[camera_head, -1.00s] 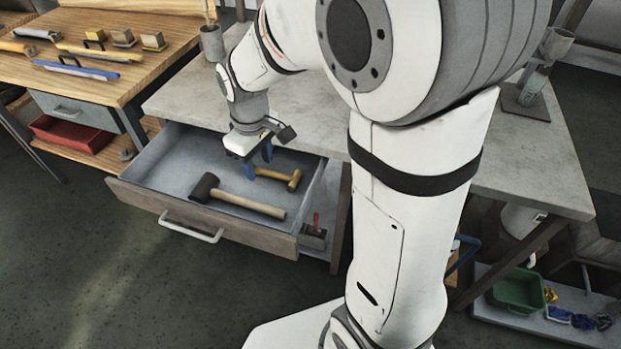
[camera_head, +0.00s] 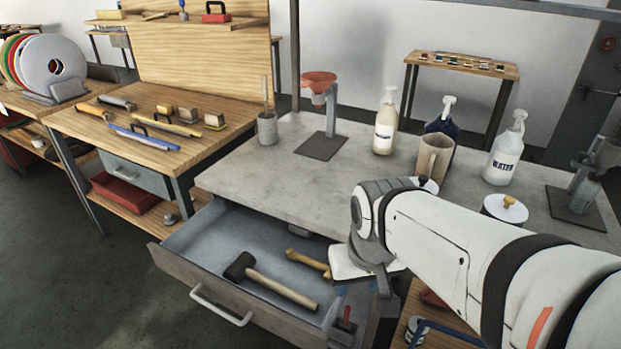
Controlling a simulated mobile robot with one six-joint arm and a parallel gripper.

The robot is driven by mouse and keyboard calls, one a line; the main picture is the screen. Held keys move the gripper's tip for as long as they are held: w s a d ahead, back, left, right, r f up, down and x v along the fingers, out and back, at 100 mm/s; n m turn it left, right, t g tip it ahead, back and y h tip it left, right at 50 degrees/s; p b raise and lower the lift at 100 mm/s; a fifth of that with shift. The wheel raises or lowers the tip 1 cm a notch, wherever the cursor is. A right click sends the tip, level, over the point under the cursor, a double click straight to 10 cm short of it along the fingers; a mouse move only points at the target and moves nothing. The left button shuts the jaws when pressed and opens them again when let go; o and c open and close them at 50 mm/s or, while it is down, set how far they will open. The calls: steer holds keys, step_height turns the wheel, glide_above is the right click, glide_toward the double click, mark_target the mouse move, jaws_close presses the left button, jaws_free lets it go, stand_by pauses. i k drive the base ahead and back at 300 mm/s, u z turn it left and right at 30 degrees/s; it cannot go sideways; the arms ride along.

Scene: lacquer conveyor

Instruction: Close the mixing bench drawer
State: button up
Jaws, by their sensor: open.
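The mixing bench (camera_head: 290,168) has a grey stone-like top. Its drawer (camera_head: 185,262) is pulled well out, with a wooden front and a pale bar handle (camera_head: 220,308) on it. A black-headed mallet (camera_head: 280,287) and a yellow-brown hammer (camera_head: 308,262) lie inside. My gripper (camera_head: 343,291) is over the right end of the drawer, beside the hammer. The drawer's right rear is hidden by my arm.
On the bench top stand a cup (camera_head: 267,128), a red-topped stand (camera_head: 319,110), a cream bottle (camera_head: 385,128), a mug (camera_head: 434,158) and a white water bottle (camera_head: 503,155). A wooden tool bench (camera_head: 95,132) adjoins on the left. The floor (camera_head: 100,270) before the drawer is clear.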

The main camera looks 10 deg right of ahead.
mark_target(198, 254)
steer(key=u, duration=0.5)
steer(key=k, duration=1.4)
steer(key=z, duration=0.3)
steer(key=i, duration=1)
steer(key=z, duration=0.1)
